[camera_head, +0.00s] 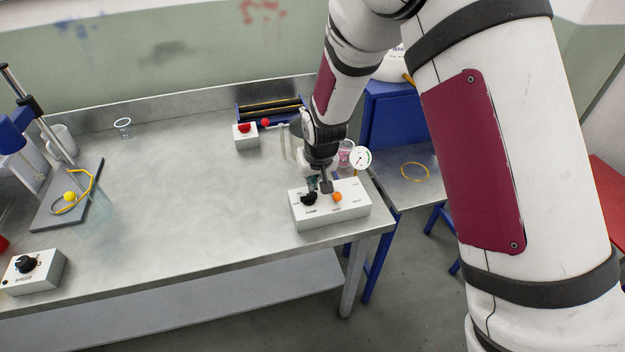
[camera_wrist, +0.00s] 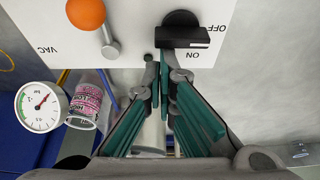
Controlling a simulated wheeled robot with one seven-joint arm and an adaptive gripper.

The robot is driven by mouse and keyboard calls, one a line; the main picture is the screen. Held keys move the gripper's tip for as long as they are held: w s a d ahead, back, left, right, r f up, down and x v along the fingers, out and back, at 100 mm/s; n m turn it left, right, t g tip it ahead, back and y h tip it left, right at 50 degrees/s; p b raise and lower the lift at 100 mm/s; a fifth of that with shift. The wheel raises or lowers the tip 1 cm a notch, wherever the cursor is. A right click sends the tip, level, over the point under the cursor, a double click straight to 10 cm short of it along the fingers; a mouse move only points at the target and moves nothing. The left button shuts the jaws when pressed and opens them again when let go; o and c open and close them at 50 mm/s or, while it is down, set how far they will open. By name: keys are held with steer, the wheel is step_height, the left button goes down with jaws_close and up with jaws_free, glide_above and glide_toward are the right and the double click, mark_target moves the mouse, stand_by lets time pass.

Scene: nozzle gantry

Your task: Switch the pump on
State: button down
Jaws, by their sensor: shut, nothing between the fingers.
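A white control box (camera_head: 345,212) sits at the table's right front corner. It carries a black rotary knob (camera_head: 309,199) and an orange-balled lever (camera_head: 337,197). My gripper (camera_head: 318,188) is over the box, close to the knob. In the wrist view my gripper (camera_wrist: 164,60) is shut and empty, its tips just below the knob; contact cannot be told.
A pressure gauge (camera_head: 360,158) and a pink-labelled jar (camera_wrist: 84,100) stand behind the box. A box with a red button (camera_head: 245,135) is at the back. A SPEED box (camera_head: 34,272) and a stand (camera_head: 70,195) are at the left. The table's middle is clear.

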steer(key=shift+s+d+m+h+p, duration=0.1)
steer(key=shift+d+m+h+p, duration=0.1)
steer(key=shift+m+p, duration=0.4)
steer(key=shift+s+d+m+h+p, duration=0.1)
steer(key=shift+m+h+p, duration=0.15)
steer(key=shift+m, duration=0.55)
steer(key=shift+s+d+m+h+p, duration=0.25)
steer(key=shift+m+p, duration=0.2)
steer(key=shift+m, duration=0.35)
steer(key=shift+s+d+m+h+p, duration=0.1)
steer(key=shift+m+h+p, duration=0.3)
steer(key=shift+m, duration=0.4)
steer(key=shift+s+d+m+g+h+p, duration=0.15)
steer(key=shift+m+h+p, duration=0.1)
steer(key=shift+m, duration=0.6)
steer(key=shift+s+d+m+g+h+p, duration=0.1)
steer(key=shift+s+m+h+p, duration=0.15)
steer(key=shift+m, duration=0.55)
steer(key=shift+s+d+m+g+h+p, duration=0.1)
steer(key=shift+m+p, duration=0.2)
steer(key=shift+m, duration=0.55)
steer(key=shift+a, duration=0.1)
steer(key=shift+w+a, duration=0.25)
steer(key=shift+a, duration=0.5)
